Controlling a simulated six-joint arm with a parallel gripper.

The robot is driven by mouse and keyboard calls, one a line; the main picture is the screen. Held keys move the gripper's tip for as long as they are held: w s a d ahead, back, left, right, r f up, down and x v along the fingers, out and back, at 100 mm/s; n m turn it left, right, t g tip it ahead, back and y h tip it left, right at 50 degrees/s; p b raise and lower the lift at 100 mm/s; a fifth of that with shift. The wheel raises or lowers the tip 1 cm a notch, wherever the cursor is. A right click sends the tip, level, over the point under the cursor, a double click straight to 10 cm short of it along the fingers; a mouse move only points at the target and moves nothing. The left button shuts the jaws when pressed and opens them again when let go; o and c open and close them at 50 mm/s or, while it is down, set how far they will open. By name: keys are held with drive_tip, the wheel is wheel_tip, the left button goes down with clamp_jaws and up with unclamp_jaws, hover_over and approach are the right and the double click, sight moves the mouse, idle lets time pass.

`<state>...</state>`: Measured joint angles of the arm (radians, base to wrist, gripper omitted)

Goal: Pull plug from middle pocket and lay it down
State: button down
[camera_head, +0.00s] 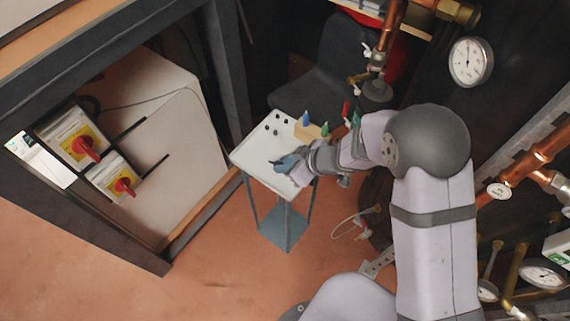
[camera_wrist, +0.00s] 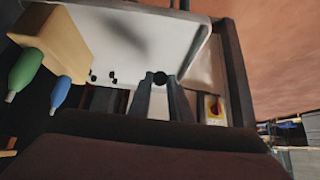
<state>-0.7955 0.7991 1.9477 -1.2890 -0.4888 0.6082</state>
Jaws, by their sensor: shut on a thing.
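A tan wooden block (camera_head: 308,131) stands on the small white table (camera_head: 252,150) near its back right. A blue plug (camera_head: 306,117) and a green plug (camera_head: 325,129) stick out of it; in the wrist view the block (camera_wrist: 55,40) shows at the left with the green plug (camera_wrist: 25,72) and the blue plug (camera_wrist: 60,93). My gripper (camera_head: 279,162) is low over the table's front half, apart from the block. In the wrist view my gripper (camera_wrist: 160,82) is shut on a dark plug (camera_wrist: 160,77), mostly hidden between the fingertips. I cannot tell whether it touches the table.
Several small black pieces (camera_head: 277,116) are on the table's back part. A dark chair (camera_head: 325,75) stands behind the table. A panel with red switches (camera_head: 85,148) is at the left, copper pipes (camera_head: 525,165) at the right. The table's left front is clear.

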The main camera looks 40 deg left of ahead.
drive_tip(key=shift+f+b, duration=0.95)
drive_tip(key=shift+f, duration=0.1)
drive_tip(key=c, duration=1.5)
unclamp_jaws()
drive_tip(key=shift+c, duration=0.2)
drive_tip(key=shift+r, duration=0.1)
wheel_tip(320, 180, up, 11)
drive_tip(key=p, duration=1.2)
